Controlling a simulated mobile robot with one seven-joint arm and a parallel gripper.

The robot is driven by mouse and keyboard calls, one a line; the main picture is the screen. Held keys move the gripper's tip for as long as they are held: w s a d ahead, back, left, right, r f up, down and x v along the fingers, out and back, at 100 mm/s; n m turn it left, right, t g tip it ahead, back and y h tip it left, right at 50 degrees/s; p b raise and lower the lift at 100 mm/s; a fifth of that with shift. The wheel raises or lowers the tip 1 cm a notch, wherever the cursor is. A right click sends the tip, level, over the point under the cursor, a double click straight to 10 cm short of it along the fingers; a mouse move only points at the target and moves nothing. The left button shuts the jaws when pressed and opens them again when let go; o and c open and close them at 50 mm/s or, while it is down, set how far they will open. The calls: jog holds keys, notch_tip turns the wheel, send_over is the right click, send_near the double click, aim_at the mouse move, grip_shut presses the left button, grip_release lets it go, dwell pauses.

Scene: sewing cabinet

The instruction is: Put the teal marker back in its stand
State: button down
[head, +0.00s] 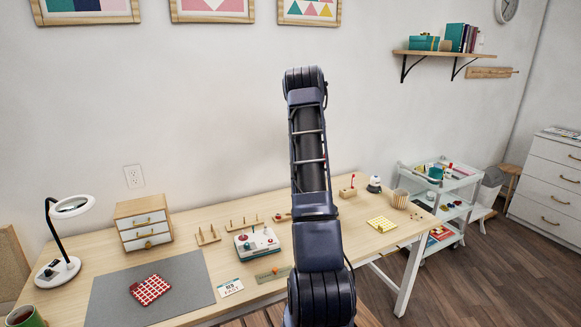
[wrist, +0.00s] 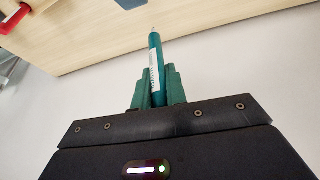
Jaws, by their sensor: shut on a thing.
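The teal marker (wrist: 156,62) is held between the green fingers of my gripper (wrist: 157,88) in the wrist view. It points away from the wrist, with a pale label along its side and a lighter tip. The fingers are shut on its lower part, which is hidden. In the head view my arm stands upright in the middle and hides the gripper and marker. A small wooden block (head: 348,193) with a red upright piece stands at the back of the table, right of the arm. I cannot tell whether it is the marker's stand.
The table (head: 190,263) carries a white-and-teal machine (head: 257,243), wooden peg racks (head: 208,236), a small drawer box (head: 143,224), a lamp (head: 70,208), a grey mat (head: 190,285) and a yellow pad (head: 381,224). A white trolley (head: 447,190) stands at the right.

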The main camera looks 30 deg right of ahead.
jog(key=d+r, duration=0.3)
jog(key=d, duration=0.5)
jog(key=s+d+f+m+h, duration=0.1)
jog(key=s+d+f+m, duration=0.4)
jog(key=d+f, duration=0.7)
jog(key=shift+s+d+f+g+h, duration=0.35)
jog(key=shift+s+f, duration=0.85)
jog(key=shift+f, duration=0.55)
jog(key=shift+f, duration=1.4)
dwell(2.8)
